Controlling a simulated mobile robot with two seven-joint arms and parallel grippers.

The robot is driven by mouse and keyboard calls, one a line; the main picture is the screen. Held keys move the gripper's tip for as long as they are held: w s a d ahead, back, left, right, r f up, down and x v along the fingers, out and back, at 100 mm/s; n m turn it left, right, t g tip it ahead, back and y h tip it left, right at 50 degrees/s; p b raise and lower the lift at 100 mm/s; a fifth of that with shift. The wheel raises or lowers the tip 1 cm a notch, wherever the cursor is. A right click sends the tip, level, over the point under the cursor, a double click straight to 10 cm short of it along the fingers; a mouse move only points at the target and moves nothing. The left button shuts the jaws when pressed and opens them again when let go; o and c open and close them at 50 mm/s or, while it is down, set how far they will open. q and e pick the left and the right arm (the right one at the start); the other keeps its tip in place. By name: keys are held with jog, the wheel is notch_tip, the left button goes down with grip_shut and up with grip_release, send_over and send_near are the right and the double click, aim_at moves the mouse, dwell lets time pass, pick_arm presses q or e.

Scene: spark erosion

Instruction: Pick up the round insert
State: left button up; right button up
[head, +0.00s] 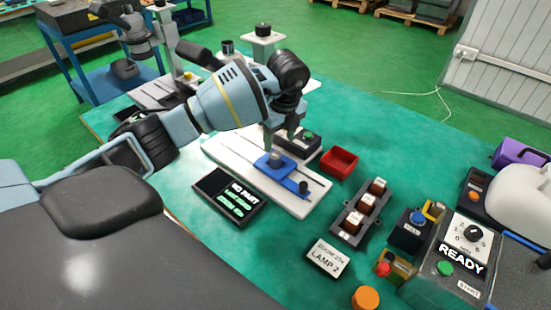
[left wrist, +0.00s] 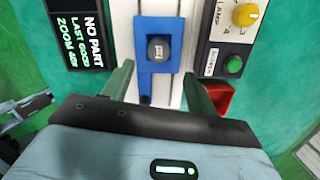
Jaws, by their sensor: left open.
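A small round dark grey piece with a light marking, which looks like the round insert (left wrist: 158,48), sits on a blue holder (left wrist: 146,25) in the left wrist view. In the head view the blue holder (head: 290,182) lies on a white base plate, with the round insert (head: 275,162) partly covered by my gripper. My left gripper (left wrist: 158,70) is open, its two green-grey fingers apart to either side below the insert in the wrist picture, with nothing between them. In the head view my left gripper (head: 281,143) hangs just above the holder. My right gripper is not in view.
A display reading NO PART (head: 232,196) lies left of the base plate. Some green mat is bare in front.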

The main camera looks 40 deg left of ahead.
aim_at(276, 155)
pick_arm(q)
jog(key=shift+a+f, duration=0.2)
jog(key=shift+f, duration=0.95)
jog(key=shift+a+f, duration=0.25)
jog(key=shift+f, duration=0.95)
jog(key=shift+a+f, duration=0.2)
jog(key=shift+f, duration=0.95)
jog(key=shift+r, duration=0.1)
grip_shut()
